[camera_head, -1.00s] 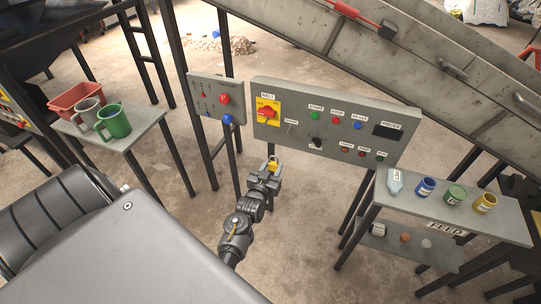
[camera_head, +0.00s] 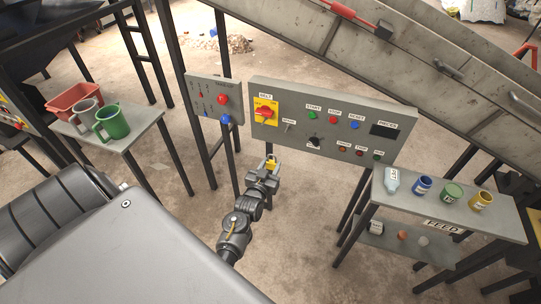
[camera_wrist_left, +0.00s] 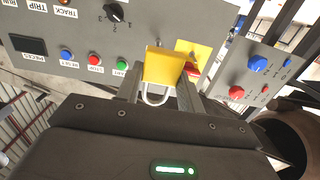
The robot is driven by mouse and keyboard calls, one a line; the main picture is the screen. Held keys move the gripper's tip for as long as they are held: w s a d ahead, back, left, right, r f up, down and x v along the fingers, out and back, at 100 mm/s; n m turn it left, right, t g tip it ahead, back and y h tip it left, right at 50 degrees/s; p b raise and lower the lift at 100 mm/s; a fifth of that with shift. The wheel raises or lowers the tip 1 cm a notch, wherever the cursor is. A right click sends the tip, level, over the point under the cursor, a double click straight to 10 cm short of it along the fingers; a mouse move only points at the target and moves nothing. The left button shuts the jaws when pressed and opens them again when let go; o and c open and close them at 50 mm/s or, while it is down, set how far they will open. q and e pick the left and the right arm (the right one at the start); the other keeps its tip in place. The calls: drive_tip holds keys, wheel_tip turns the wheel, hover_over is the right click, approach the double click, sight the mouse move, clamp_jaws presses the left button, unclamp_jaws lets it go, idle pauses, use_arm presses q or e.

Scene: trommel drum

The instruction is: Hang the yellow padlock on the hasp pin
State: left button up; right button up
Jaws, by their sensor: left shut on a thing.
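The yellow padlock (camera_head: 271,162) is in my left gripper (camera_head: 267,170), in front of and below the control panel (camera_head: 330,128). In the left wrist view the padlock's yellow body (camera_wrist_left: 163,66) sits between the fingertips of my left gripper (camera_wrist_left: 163,84), with its pale shackle (camera_wrist_left: 154,98) curving toward the palm. The yellow BELT plate with a red rotary handle (camera_head: 265,112) is on the panel's left part. It also shows in the left wrist view (camera_wrist_left: 203,49), partly behind the padlock. I cannot clearly make out the hasp pin. My right gripper is not in view.
A smaller panel (camera_head: 214,99) with red and blue knobs stands left of the main panel. A shelf marked FEED (camera_head: 490,222) with a bottle and cans is at right. A table (camera_head: 137,139) with mugs and a red bin (camera_head: 75,101) is at left.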

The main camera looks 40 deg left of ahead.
use_arm(q)
drive_tip(key=shift+p+v, duration=0.95)
drive_tip(key=shift+v, duration=1.2)
drive_tip(key=shift+s+d, duration=0.1)
drive_tip(key=p, duration=0.2)
approach(271, 165)
drive_tip(key=shift+s+d+f, duration=0.3)
drive_tip(key=shift+s, duration=0.25)
